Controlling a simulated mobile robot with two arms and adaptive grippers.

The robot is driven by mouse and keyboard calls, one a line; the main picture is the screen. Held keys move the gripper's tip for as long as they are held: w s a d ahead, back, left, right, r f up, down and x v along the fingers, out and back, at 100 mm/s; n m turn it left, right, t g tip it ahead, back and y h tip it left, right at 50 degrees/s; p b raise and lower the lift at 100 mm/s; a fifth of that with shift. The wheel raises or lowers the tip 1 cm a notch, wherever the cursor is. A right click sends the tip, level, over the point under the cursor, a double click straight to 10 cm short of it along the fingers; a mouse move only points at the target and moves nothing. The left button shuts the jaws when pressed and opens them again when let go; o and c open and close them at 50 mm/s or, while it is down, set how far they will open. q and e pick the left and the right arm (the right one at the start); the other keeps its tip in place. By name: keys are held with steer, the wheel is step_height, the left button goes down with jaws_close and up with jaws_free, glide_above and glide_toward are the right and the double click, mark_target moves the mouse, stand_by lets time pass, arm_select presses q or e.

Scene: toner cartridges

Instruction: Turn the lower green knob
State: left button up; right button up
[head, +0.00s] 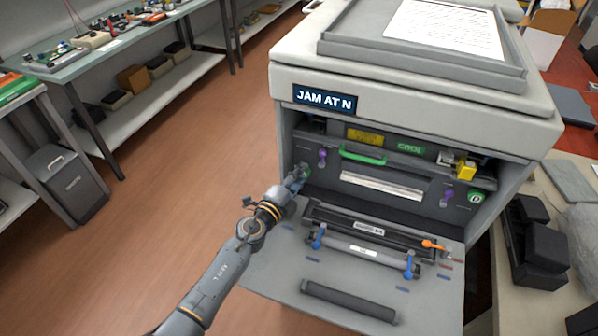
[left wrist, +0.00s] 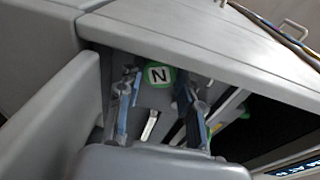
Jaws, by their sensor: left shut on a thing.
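The grey printer stands with its front door folded down. A green knob marked N (left wrist: 158,75) shows in the left wrist view between the two fingers of my left gripper (left wrist: 160,88). In the head view my left gripper (head: 297,178) reaches to the left inside wall of the printer and is shut on this knob, which it mostly covers. Another green round knob (head: 476,197) with a pale mark sits at the right side of the opening. A green bar handle (head: 363,155) crosses the upper opening. My right gripper is not in view.
The display (head: 325,99) reads "JAM AT N". Purple levers (head: 322,157) sit inside. The open door (head: 330,278) carries blue levers, an orange lever (head: 433,245) and a dark roller. Black boxes (head: 540,245) stand at right.

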arm_select(q)
steer(key=shift+m+p, duration=0.3)
steer(key=shift+m, duration=0.2)
steer(key=o, duration=0.9)
steer(key=shift+v, duration=0.75)
steer(key=v, duration=1)
steer(key=shift+s+a, duration=0.1)
steer(key=shift+s, duration=0.1)
